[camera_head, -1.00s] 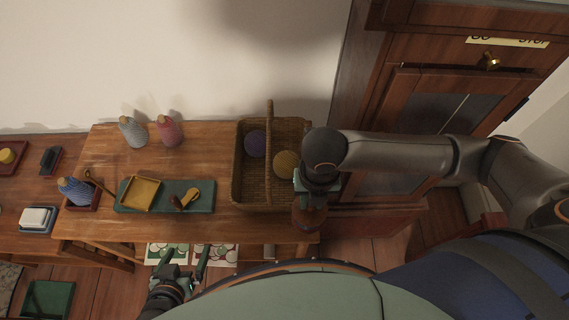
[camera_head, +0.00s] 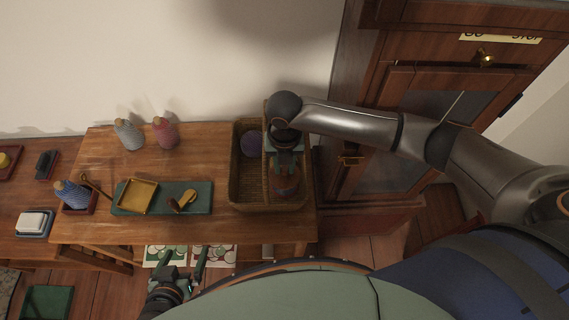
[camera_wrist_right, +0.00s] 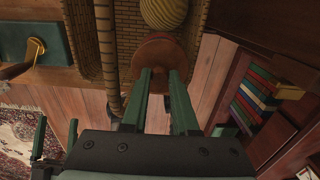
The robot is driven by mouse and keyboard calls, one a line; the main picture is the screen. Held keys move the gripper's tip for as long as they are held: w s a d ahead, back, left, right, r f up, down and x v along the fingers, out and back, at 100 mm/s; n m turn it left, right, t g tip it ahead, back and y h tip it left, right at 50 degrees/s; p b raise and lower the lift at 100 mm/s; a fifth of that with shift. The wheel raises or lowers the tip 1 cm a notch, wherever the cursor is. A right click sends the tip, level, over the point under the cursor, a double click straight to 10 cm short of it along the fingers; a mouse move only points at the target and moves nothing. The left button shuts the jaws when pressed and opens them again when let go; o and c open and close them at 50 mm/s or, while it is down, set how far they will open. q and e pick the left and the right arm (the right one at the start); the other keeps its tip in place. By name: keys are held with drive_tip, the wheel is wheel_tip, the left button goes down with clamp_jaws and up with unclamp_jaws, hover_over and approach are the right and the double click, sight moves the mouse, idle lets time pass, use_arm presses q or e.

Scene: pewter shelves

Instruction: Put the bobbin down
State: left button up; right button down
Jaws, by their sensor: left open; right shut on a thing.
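My right gripper (camera_head: 286,172) is shut on the bobbin (camera_head: 287,188), a reddish-brown wooden piece with a round end. In the head view they overlap the right half of the wicker basket (camera_head: 236,205); how high above it I cannot tell. In the right wrist view the bobbin (camera_wrist_right: 158,54) sits between the green fingertips, with the basket weave (camera_wrist_right: 127,38) beyond it. A purple ball (camera_head: 251,144) lies in the basket's left half. A mustard ball (camera_wrist_right: 164,12) shows in the wrist view; my arm hides it in the head view. My left gripper (camera_head: 186,266) is open and empty before the table.
The wooden table (camera_head: 205,160) has bare room left of the basket. A green mat (camera_head: 203,197) bears a yellow tray (camera_head: 138,195) and a small tool. Grey (camera_head: 128,134) and pink (camera_head: 165,133) cones stand behind. A wooden cabinet (camera_head: 385,170) is at the right.

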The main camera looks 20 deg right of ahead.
drive_tip(key=shift+f, duration=0.2)
drive_tip(key=c, duration=1)
unclamp_jaws()
drive_tip(key=shift+o, duration=0.2)
wheel_tip(320, 180, up, 12)
drive_tip(key=shift+r+p, duration=0.25)
drive_tip(key=shift+p, duration=0.2)
